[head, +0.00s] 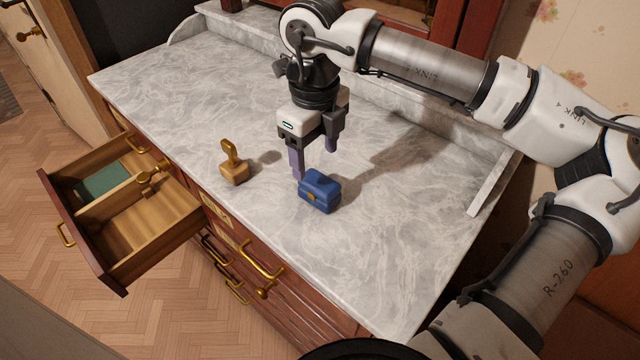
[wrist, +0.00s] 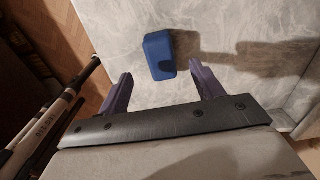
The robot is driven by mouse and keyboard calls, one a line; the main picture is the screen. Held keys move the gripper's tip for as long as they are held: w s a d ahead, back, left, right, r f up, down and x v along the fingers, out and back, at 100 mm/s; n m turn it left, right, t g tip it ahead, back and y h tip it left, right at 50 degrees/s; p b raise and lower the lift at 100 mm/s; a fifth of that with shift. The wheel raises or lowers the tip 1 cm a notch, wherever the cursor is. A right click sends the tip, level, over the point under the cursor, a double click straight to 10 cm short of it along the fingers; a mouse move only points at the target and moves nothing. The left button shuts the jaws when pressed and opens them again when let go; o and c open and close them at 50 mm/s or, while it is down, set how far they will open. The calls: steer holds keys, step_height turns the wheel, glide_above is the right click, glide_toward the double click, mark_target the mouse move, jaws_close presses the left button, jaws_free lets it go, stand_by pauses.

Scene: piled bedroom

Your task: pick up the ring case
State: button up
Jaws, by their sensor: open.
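The ring case (head: 319,191) is a small blue box with a brass-coloured clasp on its front. It sits upright on the marble dresser top, near the front edge. My gripper (head: 314,164) points down just behind it, with its two dark purple fingers apart and nothing between them. In the wrist view, the blue ring case (wrist: 160,56) lies ahead of the open gripper (wrist: 162,82), between the lines of the two fingers but beyond their tips. In the head view, one fingertip overlaps the case's back left edge; I cannot tell whether they touch.
An open drawer (head: 150,232) juts out at the left, holding a green item (head: 104,182). A raised marble ledge runs along the back. The right part of the top is clear.

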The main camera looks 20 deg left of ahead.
mark_target(319, 180)
steer(key=shift+f, duration=0.95)
steer(key=shift+s+d+f+p, duration=0.15)
steer(key=shift+f+p, duration=0.35)
steer(key=shift+f, duration=0.9)
steer(key=shift+d+f+p, duration=0.2)
steer(key=shift+f+p, duration=0.3)
steer(key=shift+f, duration=0.85)
steer(key=shift+c, duration=0.3)
steer(key=c, duration=1)
steer(key=shift+r, duration=0.15)
